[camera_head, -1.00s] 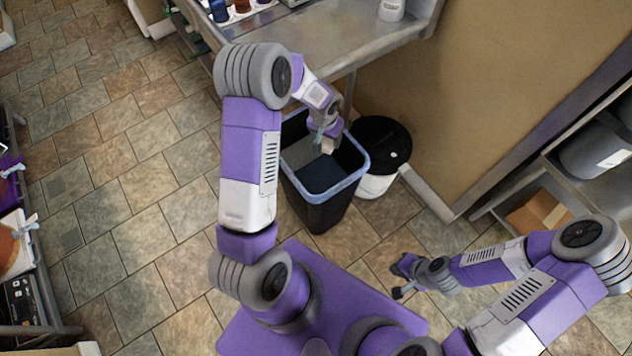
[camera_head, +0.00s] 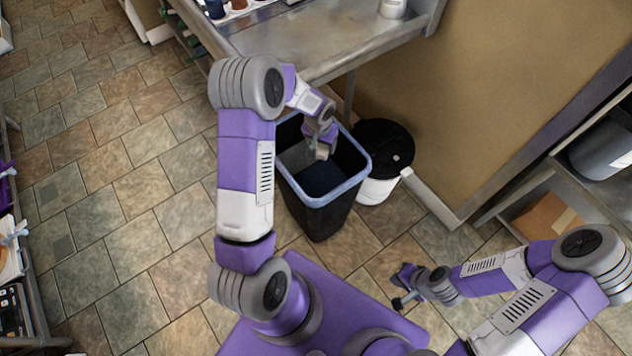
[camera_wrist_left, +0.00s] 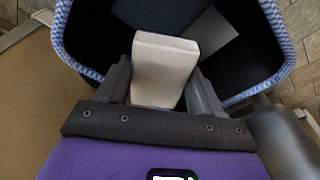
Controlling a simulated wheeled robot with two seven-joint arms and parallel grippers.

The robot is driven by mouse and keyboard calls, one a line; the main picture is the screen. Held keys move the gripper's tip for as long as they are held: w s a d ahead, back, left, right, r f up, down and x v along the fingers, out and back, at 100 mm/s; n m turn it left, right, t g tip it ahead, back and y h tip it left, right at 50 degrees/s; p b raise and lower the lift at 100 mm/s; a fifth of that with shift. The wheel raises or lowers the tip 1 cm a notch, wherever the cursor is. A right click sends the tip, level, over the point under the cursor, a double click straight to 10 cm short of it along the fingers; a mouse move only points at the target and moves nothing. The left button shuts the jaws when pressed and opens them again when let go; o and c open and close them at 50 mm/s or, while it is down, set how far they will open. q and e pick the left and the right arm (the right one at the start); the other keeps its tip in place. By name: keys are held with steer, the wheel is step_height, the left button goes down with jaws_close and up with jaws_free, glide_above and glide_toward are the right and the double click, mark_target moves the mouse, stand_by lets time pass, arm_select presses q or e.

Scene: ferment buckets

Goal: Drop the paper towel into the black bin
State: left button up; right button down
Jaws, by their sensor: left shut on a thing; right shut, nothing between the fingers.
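The black bin (camera_head: 318,216) with a pale blue rim stands on the tiled floor in front of the steel table. My left gripper (camera_head: 322,150) is over the bin's opening, pointing down. In the left wrist view my left gripper (camera_wrist_left: 161,90) is shut on the folded white paper towel (camera_wrist_left: 164,60), with the dark inside of the bin behind it. In the head view the paper towel (camera_head: 322,152) shows only as a small pale patch at the fingertips. My right gripper (camera_head: 401,290) is shut and empty, low over the floor at the right.
A white bucket with a black lid (camera_head: 383,146) stands close to the right of the bin. The steel table (camera_head: 330,45) is behind it. A shelf with a cardboard box (camera_head: 548,218) is at the right.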

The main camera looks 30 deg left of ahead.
arm_select(q)
steer(key=o, duration=1.2)
steer(key=shift+r, duration=0.1)
steer(key=r+p, duration=0.1)
steer(key=r, duration=0.4)
steer(key=s+r+p, duration=0.1)
steer(key=r, duration=0.1)
steer(key=shift+s+r+p, duration=0.1)
steer(key=shift+r+p, duration=0.1)
steer(key=shift+p, duration=0.1)
